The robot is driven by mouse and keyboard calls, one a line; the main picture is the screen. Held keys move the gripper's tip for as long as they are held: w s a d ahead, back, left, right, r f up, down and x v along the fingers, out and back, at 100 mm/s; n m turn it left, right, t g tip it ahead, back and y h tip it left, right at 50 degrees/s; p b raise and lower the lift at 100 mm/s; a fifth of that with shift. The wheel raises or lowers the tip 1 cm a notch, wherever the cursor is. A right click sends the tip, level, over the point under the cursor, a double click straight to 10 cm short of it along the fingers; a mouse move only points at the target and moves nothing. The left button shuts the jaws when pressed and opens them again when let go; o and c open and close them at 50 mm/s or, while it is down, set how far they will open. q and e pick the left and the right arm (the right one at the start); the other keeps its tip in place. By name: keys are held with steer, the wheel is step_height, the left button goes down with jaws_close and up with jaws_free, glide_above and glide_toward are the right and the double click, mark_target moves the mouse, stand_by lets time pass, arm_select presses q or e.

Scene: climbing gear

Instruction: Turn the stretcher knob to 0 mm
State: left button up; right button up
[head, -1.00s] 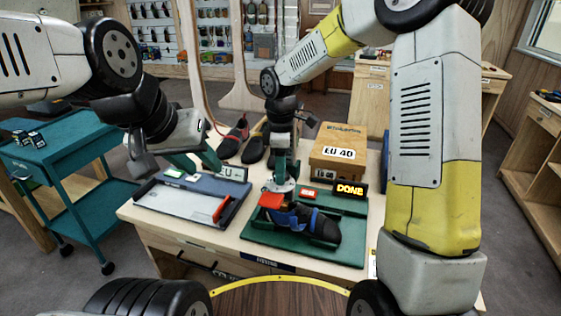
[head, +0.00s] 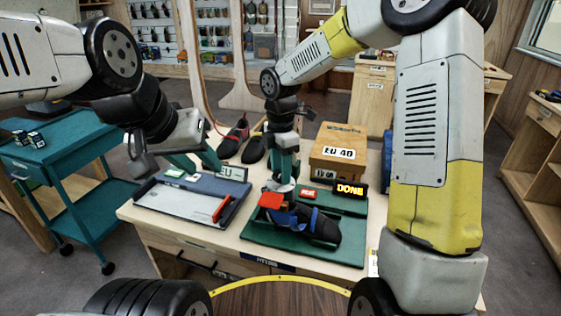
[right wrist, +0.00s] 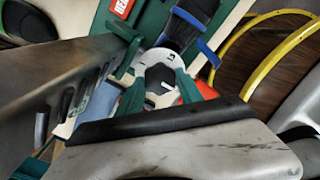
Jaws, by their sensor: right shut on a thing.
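A dark shoe with blue straps (head: 318,226) lies on the green base (head: 262,235) of the stretcher, with a red block (head: 271,200) at its heel end. My right gripper (head: 284,184) points down behind the red block and is shut on the stretcher knob. In the right wrist view the knob (right wrist: 160,72) shows as a white dial with dark marks between the green fingers; its reading is too small to tell. A lit sign reading DONE (head: 350,190) stands behind the shoe. My left gripper (head: 196,163) hangs above the measuring board, fingers apart and empty.
The blue-grey measuring board (head: 180,208) with a red slider lies at left on the table. A cardboard box marked EU 40 (head: 341,138) stands behind the stretcher. Dark shoes (head: 253,150) stand at the back. A teal cart (head: 60,165) is at left.

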stand_by(0.3)
steer(key=o, duration=1.3)
steer(key=shift+o, duration=0.2)
step_height(320, 180, up, 7)
steer(key=shift+f, duration=0.1)
steer(key=shift+r, duration=0.5)
